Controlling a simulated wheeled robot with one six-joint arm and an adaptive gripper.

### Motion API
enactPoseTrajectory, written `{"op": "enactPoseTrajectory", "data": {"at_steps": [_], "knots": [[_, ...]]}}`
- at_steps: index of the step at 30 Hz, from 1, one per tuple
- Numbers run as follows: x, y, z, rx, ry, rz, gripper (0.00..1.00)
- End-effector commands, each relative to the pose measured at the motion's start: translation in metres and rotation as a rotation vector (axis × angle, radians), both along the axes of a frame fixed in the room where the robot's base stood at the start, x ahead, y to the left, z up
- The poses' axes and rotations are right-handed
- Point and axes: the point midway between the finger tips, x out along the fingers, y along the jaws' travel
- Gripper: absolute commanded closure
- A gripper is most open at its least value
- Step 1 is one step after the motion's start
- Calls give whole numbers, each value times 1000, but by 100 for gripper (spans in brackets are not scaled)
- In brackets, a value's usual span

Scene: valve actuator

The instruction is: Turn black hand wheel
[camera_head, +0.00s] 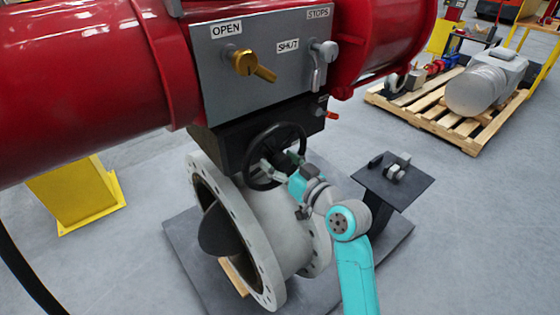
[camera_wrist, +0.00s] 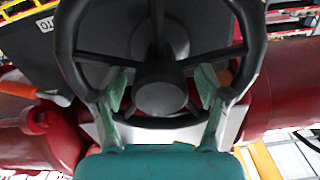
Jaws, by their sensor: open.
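The black hand wheel (camera_head: 250,152) sits on the dark gearbox block under the grey panel. In the wrist view the wheel (camera_wrist: 66,42) fills the upper middle, with its spokes and round hub (camera_wrist: 160,92) facing me. My gripper (camera_head: 281,162) is at the wheel's front. In the wrist view my gripper (camera_wrist: 162,84) is open, its two green-padded fingers spread on either side of the hub and overlapping the lower rim. The fingers look to be at or just inside the rim; contact cannot be told. Part of the wheel is hidden behind my gripper in the head view.
The red actuator body (camera_head: 90,75) and grey panel (camera_head: 265,65) with a gold lever (camera_head: 248,64) hang above the wheel. The grey flanged valve (camera_head: 275,225) is below. A small dark stand (camera_head: 405,190) stands right of my arm. A pallet (camera_head: 440,110) lies behind.

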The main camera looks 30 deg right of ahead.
Motion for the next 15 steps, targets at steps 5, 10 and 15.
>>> {"op": "enactPoseTrajectory", "data": {"at_steps": [5,10,15], "knots": [[0,0,0,0,0,0,48],[0,0,0,0,0,0,90],[0,0,0,4,1,0,100]]}}
